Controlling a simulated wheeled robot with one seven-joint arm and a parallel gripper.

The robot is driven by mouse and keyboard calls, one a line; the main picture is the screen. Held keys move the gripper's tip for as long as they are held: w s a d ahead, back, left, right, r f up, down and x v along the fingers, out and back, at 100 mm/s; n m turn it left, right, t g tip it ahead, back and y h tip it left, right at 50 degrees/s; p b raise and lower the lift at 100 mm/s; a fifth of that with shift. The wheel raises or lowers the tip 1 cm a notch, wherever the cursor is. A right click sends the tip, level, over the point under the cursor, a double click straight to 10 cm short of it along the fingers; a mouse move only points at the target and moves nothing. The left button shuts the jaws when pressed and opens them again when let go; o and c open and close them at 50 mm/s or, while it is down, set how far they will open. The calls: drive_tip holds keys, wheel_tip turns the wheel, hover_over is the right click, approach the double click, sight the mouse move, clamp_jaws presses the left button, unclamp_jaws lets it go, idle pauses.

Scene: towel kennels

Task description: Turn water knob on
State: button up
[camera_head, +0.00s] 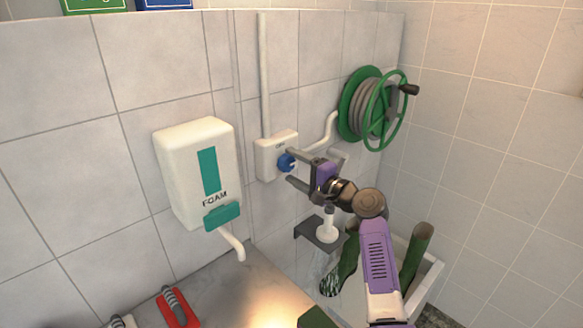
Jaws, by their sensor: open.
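The water knob (286,162) is small, round and blue. It sits on the front of a white box (266,160) on the tiled wall, with a white pipe running up from it. My gripper (289,166) is open, with one finger above the knob and the other below it. The fingertips are close around the knob. Whether they touch it cannot be told from this view. Small lettering shows on the box above the knob, too small to read surely.
A white foam dispenser (190,165) with a green lever hangs left of the box. A green hose reel (372,108) is on the wall to the right. A dark bracket with a white nozzle (326,232) is below my gripper. A red-handled brush (177,308) lies on the counter.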

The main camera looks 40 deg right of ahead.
drive_tip(key=s+b, duration=0.1)
drive_tip(key=s, duration=0.5)
drive_tip(key=shift+s+d, duration=0.15)
drive_tip(key=shift+s, duration=0.05)
